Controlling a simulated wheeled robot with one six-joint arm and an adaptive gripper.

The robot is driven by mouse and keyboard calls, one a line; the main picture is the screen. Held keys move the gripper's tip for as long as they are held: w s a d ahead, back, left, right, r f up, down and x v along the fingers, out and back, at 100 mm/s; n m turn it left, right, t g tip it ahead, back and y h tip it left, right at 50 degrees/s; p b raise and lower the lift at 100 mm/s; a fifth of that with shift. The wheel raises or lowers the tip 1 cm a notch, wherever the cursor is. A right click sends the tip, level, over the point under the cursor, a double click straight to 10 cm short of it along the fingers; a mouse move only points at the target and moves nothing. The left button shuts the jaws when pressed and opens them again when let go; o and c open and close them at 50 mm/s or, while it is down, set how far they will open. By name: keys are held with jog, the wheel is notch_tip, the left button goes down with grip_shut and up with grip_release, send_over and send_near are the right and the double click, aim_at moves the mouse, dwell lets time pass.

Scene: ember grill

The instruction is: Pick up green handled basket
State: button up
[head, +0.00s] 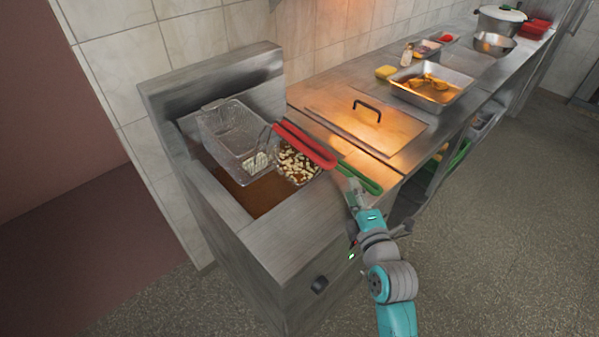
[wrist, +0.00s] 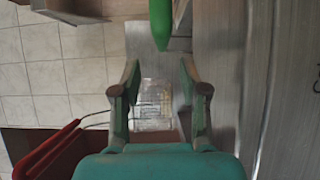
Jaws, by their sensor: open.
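The green handle (head: 361,179) sticks out over the fryer's right front edge in the head view. It seems to lead to the basket of pale cut pieces (head: 298,162) sitting low in the fryer, but the red handle hides the join. My gripper (head: 353,186) is at the green handle, overlapping it in this view. In the wrist view my gripper (wrist: 160,70) is open, with nothing between its fingers. The rounded end of the green handle (wrist: 160,25) lies beyond the fingertips, roughly centred between them. I cannot tell whether they touch.
A red handle (head: 304,145) lies close beside the green one, seemingly on the raised wire basket (head: 232,130). The fryer (head: 268,235) stands left of a steel counter with a flat lid (head: 366,124) and a food tray (head: 432,86). The floor at right is clear.

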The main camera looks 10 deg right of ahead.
aim_at(346, 176)
jog(key=shift+w+a+f, duration=0.1)
jog(key=shift+w+a, duration=0.05)
jog(key=shift+w, duration=1.85)
jog(key=shift+w+a+f, duration=0.1)
jog(key=shift+w, duration=1.85)
jog(key=shift+r, duration=0.1)
grip_shut()
